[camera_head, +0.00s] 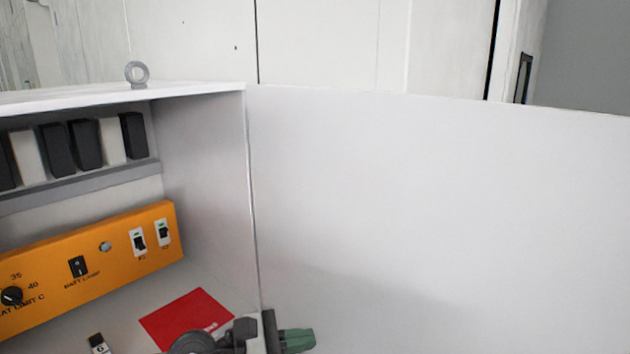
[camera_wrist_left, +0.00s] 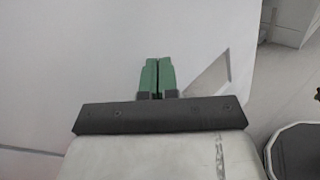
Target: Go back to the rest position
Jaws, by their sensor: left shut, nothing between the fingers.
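My left gripper (camera_head: 296,341) shows at the bottom middle of the head view, with green fingers in front of the lower part of an open white cabinet door (camera_head: 440,200). In the left wrist view the two green fingers (camera_wrist_left: 157,75) are together and empty, with the pale panel behind them. I cannot tell whether they touch it. My right gripper is not in view.
An open cabinet (camera_head: 200,170) stands at the left. Inside are an orange control panel (camera_head: 120,245) with switches and a knob, a row of dark and white modules (camera_head: 87,144), and a red card (camera_head: 186,318). The door fills the right side.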

